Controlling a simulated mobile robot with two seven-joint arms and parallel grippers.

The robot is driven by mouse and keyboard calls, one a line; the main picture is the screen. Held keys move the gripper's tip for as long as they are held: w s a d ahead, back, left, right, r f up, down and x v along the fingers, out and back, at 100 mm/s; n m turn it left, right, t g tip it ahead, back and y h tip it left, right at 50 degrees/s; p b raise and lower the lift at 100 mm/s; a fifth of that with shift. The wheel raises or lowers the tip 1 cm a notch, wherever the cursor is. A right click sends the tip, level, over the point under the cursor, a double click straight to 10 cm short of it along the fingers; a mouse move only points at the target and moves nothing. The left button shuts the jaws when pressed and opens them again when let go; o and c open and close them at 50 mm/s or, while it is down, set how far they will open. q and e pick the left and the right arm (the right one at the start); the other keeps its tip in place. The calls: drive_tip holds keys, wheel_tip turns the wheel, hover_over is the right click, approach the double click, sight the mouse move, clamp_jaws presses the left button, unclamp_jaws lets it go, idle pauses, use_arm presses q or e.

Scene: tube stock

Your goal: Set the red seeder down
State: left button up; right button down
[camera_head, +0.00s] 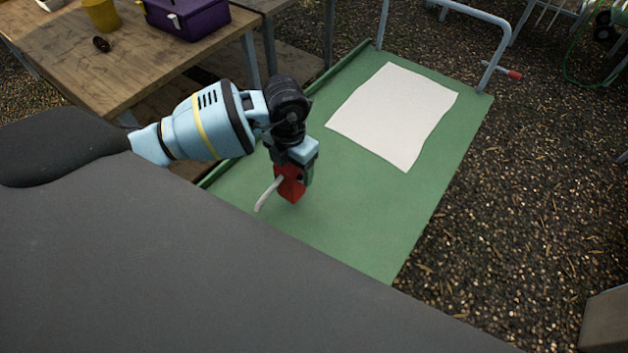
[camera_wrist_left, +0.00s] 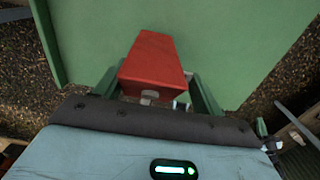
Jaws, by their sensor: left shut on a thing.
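The red seeder (camera_head: 289,184) is a red block with a pale curved spout or handle at its lower left. My left gripper (camera_head: 297,172) is shut on it and holds it over the green platform (camera_head: 410,215). In the left wrist view the red seeder (camera_wrist_left: 152,62) sits between the two green fingers (camera_wrist_left: 158,90), with green surface beyond it. I cannot tell whether its underside touches the platform. My right gripper is not in view.
A white sheet (camera_head: 393,115) lies on the platform. A metal rail (camera_head: 500,45) stands at its far end. A wooden table (camera_head: 135,65) at upper left bears a purple box (camera_head: 190,18) and a yellow cup (camera_head: 101,15). The platform's near right part is clear.

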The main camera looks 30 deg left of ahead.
use_arm(q)
drive_tip(key=d+f, duration=0.4)
drive_tip(key=d, duration=0.1)
drive_tip(key=shift+w, duration=0.3)
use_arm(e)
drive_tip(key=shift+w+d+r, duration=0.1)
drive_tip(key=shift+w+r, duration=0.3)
use_arm(q)
drive_tip(key=shift+d, duration=0.1)
drive_tip(key=shift+f, duration=0.15)
drive_tip(key=o, duration=1.5)
drive_tip(key=shift+o, duration=0.2)
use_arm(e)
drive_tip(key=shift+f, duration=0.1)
use_arm(q)
wheel_tip(320, 180, up, 12)
drive_tip(key=p, duration=0.1)
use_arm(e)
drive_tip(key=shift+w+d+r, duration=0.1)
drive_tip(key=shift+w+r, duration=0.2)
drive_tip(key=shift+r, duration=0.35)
